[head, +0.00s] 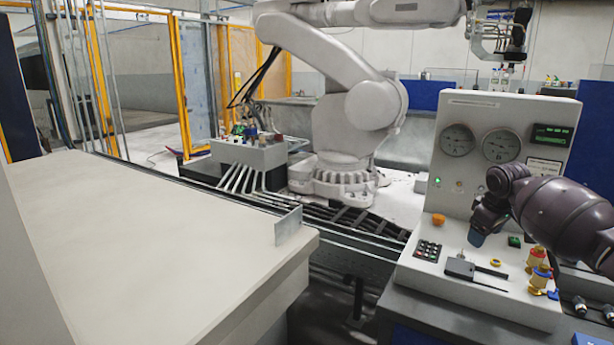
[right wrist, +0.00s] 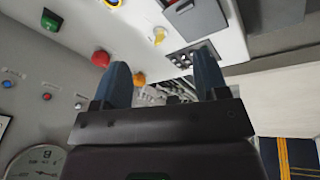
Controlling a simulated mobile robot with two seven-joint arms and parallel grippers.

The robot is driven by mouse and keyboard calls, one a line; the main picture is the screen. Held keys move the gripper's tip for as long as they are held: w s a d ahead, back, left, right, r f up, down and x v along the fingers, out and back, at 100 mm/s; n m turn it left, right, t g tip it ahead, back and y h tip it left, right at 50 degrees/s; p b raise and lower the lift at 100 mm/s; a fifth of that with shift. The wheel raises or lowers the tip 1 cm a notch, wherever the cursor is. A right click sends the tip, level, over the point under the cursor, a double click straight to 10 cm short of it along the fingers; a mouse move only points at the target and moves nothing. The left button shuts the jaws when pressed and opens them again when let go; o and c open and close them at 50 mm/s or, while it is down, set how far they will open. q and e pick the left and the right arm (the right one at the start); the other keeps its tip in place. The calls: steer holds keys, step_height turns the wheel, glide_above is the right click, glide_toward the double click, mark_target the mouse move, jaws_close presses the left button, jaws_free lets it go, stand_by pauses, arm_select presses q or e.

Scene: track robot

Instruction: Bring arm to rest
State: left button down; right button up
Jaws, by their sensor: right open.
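My right arm comes in from the right in the head view. Its gripper (head: 478,238) hangs over the sloped desk of the control panel (head: 510,112), in front of the upright gauge face. In the right wrist view the two blue fingers of my right gripper (right wrist: 160,82) stand apart with nothing between them. The panel's red button (right wrist: 100,58) and orange button (right wrist: 139,79) show beyond the fingers. I cannot tell whether the fingers touch the panel. My left gripper is not in view.
A large white robot arm (head: 365,105) stands on a rail behind. A pale table (head: 150,235) fills the left, with a small metal bracket (head: 289,225) at its corner. The panel desk carries a keypad (head: 427,250), a black box (head: 475,271) and yellow valves (head: 538,258). Yellow fence posts (head: 180,80) stand behind.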

steer(key=w+a+r+n+t+y, duration=0.15)
steer(key=w+a+t, duration=0.35)
steer(key=a, duration=0.5)
steer(key=s+a+f+t+y, duration=0.3)
steer(key=s+a+f+t, duration=0.2)
steer(key=s+a+f, duration=0.55)
steer(key=s+d+f+m+h, duration=0.1)
steer(key=s+f+m, duration=0.1)
steer(key=s+f, duration=0.5)
steer(key=s+d+f+m+g+h, duration=0.1)
steer(key=s+f, duration=0.6)
steer(key=s, duration=1.2)
steer(key=s+d+f+m+g+h, duration=0.1)
steer(key=s+d+f+m+h, duration=0.1)
steer(key=s+f, duration=0.5)
steer(key=s+m, duration=0.1)
steer(key=s, duration=0.5)
steer(key=shift+s+d+f, duration=0.15)
steer(key=shift+d+f, duration=0.1)
steer(key=shift+f, duration=0.15)
